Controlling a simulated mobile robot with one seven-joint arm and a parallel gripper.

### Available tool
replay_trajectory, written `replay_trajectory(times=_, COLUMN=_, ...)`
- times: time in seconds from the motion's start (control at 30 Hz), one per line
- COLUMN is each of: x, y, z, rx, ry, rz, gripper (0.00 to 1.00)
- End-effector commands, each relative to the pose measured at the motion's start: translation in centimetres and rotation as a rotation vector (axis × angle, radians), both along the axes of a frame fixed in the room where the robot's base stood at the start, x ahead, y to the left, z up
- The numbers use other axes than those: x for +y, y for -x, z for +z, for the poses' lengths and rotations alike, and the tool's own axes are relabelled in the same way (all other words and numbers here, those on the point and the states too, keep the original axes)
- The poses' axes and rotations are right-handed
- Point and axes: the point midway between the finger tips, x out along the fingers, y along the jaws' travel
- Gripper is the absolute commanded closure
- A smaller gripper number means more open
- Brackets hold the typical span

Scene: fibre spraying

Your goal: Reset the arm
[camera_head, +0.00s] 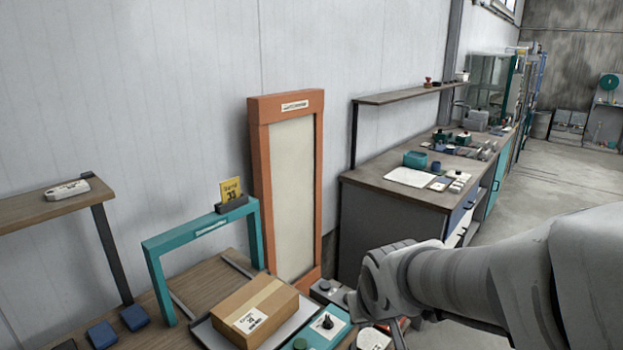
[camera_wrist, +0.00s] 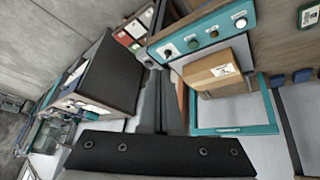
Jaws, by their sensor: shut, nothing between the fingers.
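My arm reaches in from the right edge of the head view, and its grey wrist hangs over the front of the bench area. My gripper (camera_wrist: 162,72) shows in the wrist view as dark fingers close together, with nothing held between them. In the head view the fingers are mostly cut off by the bottom edge. A cardboard box (camera_head: 255,308) with a white label lies to the left of my wrist, apart from it. The box also shows in the wrist view (camera_wrist: 212,70), right of the fingers.
A teal frame (camera_head: 160,282) stands around the box's back, by a control panel (camera_head: 327,325) with knobs. A tall orange-framed panel (camera_head: 262,185) leans at the wall. A workbench (camera_head: 385,188) with small items stands behind. Open floor (camera_head: 565,185) lies at the right.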

Motion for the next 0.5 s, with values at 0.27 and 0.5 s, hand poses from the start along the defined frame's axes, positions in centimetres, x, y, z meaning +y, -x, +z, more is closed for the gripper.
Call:
replay_trajectory(times=0.27, x=-3.5, y=6.8, z=5.4, rx=0.005, ry=-0.003, rz=-0.087, gripper=1.0)
replay_trajectory(times=0.5, x=-4.5, y=11.9, z=7.5, rx=0.023, ry=-0.052, rz=-0.114, gripper=1.0)
